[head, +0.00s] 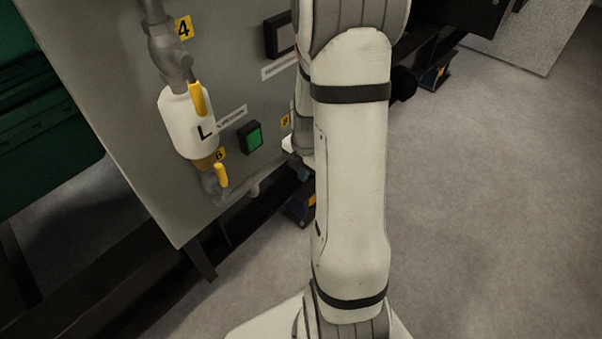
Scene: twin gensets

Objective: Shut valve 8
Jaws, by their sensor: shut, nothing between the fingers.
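A small yellow tag (285,120) is on the grey panel just left of my arm; its number is too small to read surely, and no valve handle shows clearly beside it. I cannot pick out valve 8 for sure; it may be hidden behind my arm. Two other valves show at the left: one has a yellow lever (198,99) below the tag marked 4 (184,28), the other a yellow lever (221,174) beside the tag marked 6 (220,154). My arm covers the middle of the view, and my gripper's fingers are hidden behind it.
A white cylinder (184,128) sits in the pipe between the two levers. A green button (252,137) is on the grey panel (120,90). A dark frame rail (110,285) runs below the panel. Open floor (500,210) lies to the right.

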